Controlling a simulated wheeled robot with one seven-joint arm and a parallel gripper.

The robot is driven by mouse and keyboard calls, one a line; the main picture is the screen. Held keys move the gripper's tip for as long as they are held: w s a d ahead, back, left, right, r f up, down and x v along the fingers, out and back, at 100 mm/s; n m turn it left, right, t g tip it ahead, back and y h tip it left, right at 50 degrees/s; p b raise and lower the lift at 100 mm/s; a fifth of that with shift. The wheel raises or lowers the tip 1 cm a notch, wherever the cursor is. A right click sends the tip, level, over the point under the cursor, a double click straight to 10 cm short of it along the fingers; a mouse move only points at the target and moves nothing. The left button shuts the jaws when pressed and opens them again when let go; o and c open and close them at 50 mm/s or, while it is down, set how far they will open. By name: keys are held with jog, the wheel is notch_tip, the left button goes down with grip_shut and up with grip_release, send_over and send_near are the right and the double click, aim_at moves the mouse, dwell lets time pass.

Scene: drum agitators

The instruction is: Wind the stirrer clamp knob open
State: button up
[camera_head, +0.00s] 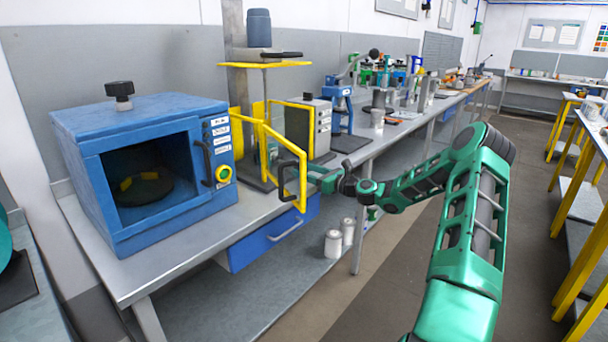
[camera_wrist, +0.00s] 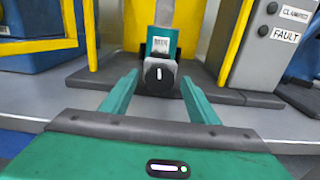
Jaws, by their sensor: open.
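In the wrist view a black round knob (camera_wrist: 159,74) with a white mark sits on a grey block. A teal body (camera_wrist: 163,44) with a white label stands behind it. My gripper (camera_wrist: 160,80) is open, with one teal finger on each side of the knob. I cannot tell whether the fingertips reach around it or stop just short. In the head view my gripper (camera_head: 322,176) is at the bench's front edge, beside the yellow-framed stand, and I cannot make out the knob there.
A yellow guard frame (camera_head: 303,190) with a black handle juts out just left of my gripper. A grey control box (camera_head: 312,128) stands behind; its labels read CLAMPED and FAULT. A blue oven-like cabinet (camera_head: 150,165) is at left. The aisle floor (camera_head: 400,240) is clear.

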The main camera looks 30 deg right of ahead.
jog(key=c, duration=1)
jog(key=shift+c, duration=0.2)
jog(key=shift+n, duration=0.3)
